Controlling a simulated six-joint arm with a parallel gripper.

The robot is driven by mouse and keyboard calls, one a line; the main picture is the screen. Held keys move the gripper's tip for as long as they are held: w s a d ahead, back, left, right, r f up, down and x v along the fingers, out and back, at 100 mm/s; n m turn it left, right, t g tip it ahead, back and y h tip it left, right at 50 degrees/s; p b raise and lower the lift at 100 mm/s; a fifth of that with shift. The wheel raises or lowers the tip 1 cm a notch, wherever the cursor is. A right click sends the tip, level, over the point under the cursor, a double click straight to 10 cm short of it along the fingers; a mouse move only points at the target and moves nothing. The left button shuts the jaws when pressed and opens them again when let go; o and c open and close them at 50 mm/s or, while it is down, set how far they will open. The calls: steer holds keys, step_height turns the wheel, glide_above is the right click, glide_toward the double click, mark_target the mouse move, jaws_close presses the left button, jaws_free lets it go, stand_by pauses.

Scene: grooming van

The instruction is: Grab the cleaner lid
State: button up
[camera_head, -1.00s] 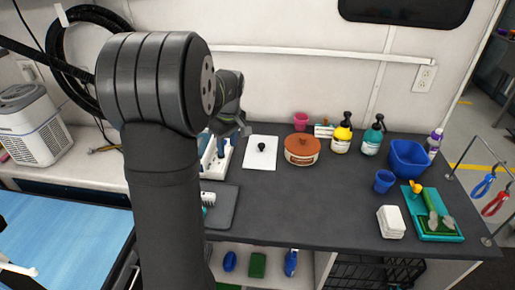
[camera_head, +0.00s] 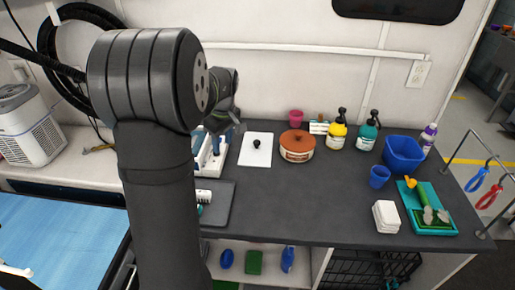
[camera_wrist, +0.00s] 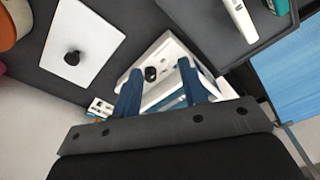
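A flat white square plate with a black round knob (camera_head: 257,150) lies on the dark counter and looks like a lid. In the wrist view the plate (camera_wrist: 92,40) is at the upper left, apart from my fingers. My gripper (camera_wrist: 159,71) is open, with two blue fingers spread. It hangs over a white box-like holder (camera_wrist: 172,56), which has a small dark round part showing between the fingers. In the head view the holder (camera_head: 205,172) stands left of the plate, partly hidden by my arm.
A brown-lidded tub (camera_head: 297,150) stands right of the plate, with a pink cup (camera_head: 296,116), yellow bottle (camera_head: 337,134) and teal bottle (camera_head: 367,136) behind or beyond it. A dark tray (camera_head: 221,205) lies in front of the holder. The counter's middle is clear.

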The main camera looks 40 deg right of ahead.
steer(key=shift+o, duration=0.4)
steer(key=shift+o, duration=0.9)
steer(key=n+g+h, duration=0.1)
steer(key=n+h, duration=0.1)
steer(key=n, duration=1.3)
glide_toward(256, 141)
step_height(256, 141, down, 4)
steer(key=shift+w+r, duration=0.15)
steer(key=shift+d+f, duration=0.2)
steer(key=shift+f, duration=0.65)
steer(key=shift+d+f, duration=0.2)
steer(key=shift+f, duration=0.65)
steer(key=shift+d+f, duration=0.2)
steer(key=shift+f, duration=0.65)
steer(key=c, duration=1.1)
